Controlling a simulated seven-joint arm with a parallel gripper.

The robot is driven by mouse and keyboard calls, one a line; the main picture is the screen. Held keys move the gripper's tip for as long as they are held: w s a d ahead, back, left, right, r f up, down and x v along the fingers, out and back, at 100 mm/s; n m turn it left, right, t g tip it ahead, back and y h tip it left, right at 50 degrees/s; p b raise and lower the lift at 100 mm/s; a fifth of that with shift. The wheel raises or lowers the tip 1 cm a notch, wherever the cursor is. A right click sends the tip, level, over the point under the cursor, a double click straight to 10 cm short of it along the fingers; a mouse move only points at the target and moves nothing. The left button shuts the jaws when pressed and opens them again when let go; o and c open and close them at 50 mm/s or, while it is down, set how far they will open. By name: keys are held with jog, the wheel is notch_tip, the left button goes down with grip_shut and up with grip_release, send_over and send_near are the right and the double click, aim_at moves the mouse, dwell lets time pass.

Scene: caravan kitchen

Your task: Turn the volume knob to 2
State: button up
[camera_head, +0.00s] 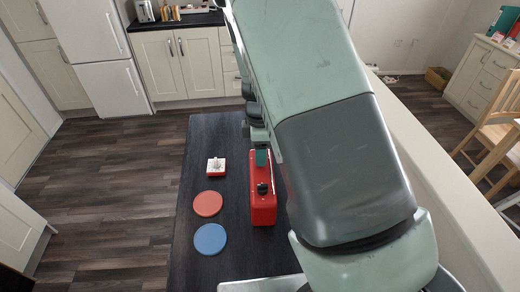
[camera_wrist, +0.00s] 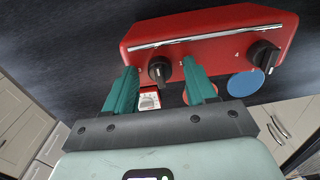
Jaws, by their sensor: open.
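A red box (camera_head: 264,207) with black knobs stands on the dark table. In the wrist view the red box (camera_wrist: 215,32) shows a left knob (camera_wrist: 160,70) and a right knob (camera_wrist: 264,56), with small white marks near them. Which one is the volume knob, and its setting, I cannot read. My gripper (camera_wrist: 159,67) is open, its teal fingers on either side of the left knob. Whether they touch it is unclear. In the head view my gripper (camera_head: 261,157) is at the box's far end, mostly hidden by my arm; the right knob (camera_head: 263,188) shows nearer.
A small red-and-white block with a dial (camera_head: 216,166), a red disc (camera_head: 208,204) and a blue disc (camera_head: 210,239) lie left of the box on the table (camera_head: 200,140). Bare tabletop lies beyond them. A pale ledge (camera_head: 440,190) runs along the right.

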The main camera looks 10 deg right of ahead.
grip_shut()
dwell(0.3)
jog(key=shift+m, duration=0.3)
